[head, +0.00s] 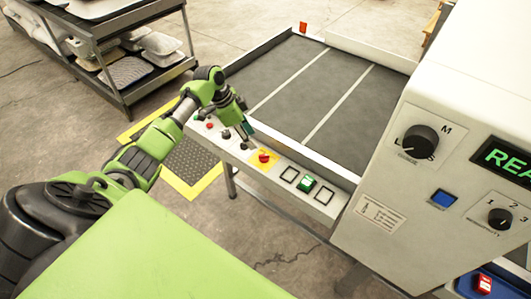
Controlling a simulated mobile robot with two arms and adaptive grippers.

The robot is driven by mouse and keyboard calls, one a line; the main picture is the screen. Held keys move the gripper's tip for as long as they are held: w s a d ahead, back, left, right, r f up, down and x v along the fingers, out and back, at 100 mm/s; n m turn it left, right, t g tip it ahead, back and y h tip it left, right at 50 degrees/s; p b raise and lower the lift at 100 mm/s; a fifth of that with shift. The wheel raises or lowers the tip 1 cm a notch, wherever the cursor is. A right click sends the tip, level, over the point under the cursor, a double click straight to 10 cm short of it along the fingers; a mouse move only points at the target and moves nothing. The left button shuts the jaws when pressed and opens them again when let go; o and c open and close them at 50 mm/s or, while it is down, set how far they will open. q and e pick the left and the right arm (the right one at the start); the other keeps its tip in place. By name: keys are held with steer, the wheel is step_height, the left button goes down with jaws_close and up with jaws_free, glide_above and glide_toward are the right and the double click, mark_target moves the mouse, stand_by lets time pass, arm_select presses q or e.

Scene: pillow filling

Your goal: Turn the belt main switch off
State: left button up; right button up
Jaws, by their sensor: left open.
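The belt's control strip (318,200) runs along the near edge of the conveyor. It carries a red knob on a yellow plate (264,157), a green rocker switch (306,183) between two black-outlined rectangles, and small dark knobs. I cannot read which one is labelled as the belt main switch. My left gripper (244,135) is open, pointing down over the strip, just left of and behind the yellow plate. It seems empty, and whether it touches a dark knob below is unclear. My right gripper is out of view.
The dark belt (315,85) with white stripes is empty. A white machine cabinet (450,90) with dials and a green display stands at the right. A shelf rack (120,50) with bundles is at the upper left. A yellow-edged mat (190,160) lies on the floor.

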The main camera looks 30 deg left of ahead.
mark_target(264, 155)
arm_select(q)
steer(key=x, duration=1)
steer(key=shift+w+d+f, duration=0.1)
steer(key=shift+f, duration=0.1)
steer(key=c, duration=1.1)
